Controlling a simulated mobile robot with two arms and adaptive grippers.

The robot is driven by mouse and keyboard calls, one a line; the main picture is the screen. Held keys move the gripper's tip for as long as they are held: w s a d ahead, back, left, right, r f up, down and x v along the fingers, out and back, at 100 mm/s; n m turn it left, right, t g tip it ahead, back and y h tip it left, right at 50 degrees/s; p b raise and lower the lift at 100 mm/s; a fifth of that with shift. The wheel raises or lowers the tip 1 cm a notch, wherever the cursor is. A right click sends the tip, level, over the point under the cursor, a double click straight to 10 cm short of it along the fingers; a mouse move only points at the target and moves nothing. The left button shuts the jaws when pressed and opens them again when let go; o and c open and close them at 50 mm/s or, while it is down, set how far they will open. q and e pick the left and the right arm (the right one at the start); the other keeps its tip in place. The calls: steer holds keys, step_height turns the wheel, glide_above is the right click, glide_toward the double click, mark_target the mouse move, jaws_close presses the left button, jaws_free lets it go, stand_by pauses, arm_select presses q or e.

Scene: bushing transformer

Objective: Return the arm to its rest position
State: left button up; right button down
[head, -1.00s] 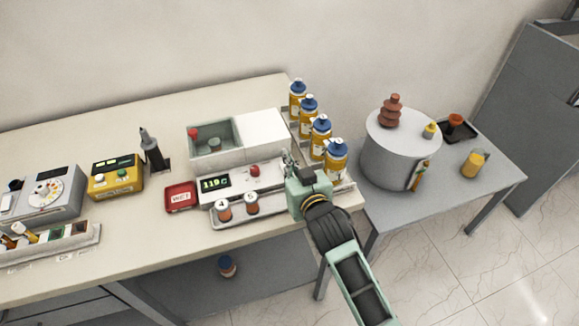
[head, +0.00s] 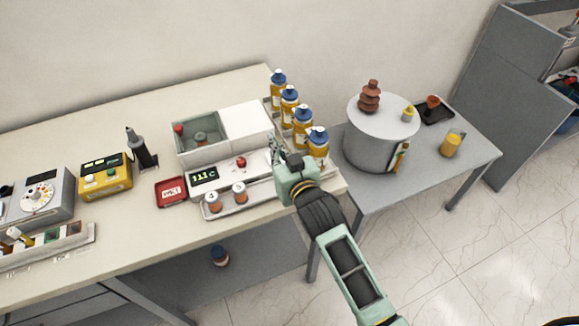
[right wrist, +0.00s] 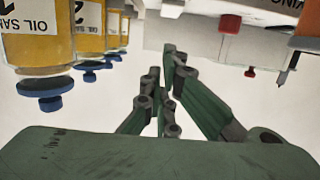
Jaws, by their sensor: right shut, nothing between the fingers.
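My right gripper (head: 277,150) is shut and empty. In the head view it hangs over the right end of the cream bench, just right of the white heater unit (head: 230,172) with the green display and red knob. The right wrist view shows its fingers (right wrist: 168,55) together, with nothing between them. Oil sample bottles (right wrist: 40,40) with blue caps appear upside down at left in that view. In the head view the bottles (head: 302,128) stand in a row behind and right of the gripper. The left gripper is out of view.
A grey cylindrical tank (head: 372,150) with a brown bushing (head: 370,97) stands on a grey side table (head: 470,160). A tray with two small vials (head: 239,192) lies left of my arm. A red tray (head: 171,191) and yellow meter (head: 106,177) are further left.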

steer(key=b+v, duration=0.3)
steer(key=v, duration=0.7)
steer(key=s+d+f+m+g+h, duration=0.1)
steer(key=s+d+f+g+h, duration=0.2)
steer(key=s+d+f+g, duration=0.35)
steer(key=s+d+f+g+h, duration=0.1)
steer(key=s+d+f+g, duration=0.1)
steer(key=s+d+f, duration=0.45)
steer(key=s+d+f+g+h, duration=0.1)
steer(key=s+d+f+g, duration=0.15)
steer(key=s, duration=0.75)
step_height(320, 180, down, 26)
steer(key=s+g, duration=0.2)
steer(key=s, duration=0.1)
arm_select(q)
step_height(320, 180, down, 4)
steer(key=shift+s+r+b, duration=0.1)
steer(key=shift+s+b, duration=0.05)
steer(key=shift+b, duration=0.35)
arm_select(e)
steer(key=s+d+f+g, duration=0.1)
steer(key=s+d+f, duration=0.2)
steer(key=s+f, duration=1.3)
steer(key=shift+s+f, duration=0.4)
steer(key=shift+f, duration=0.4)
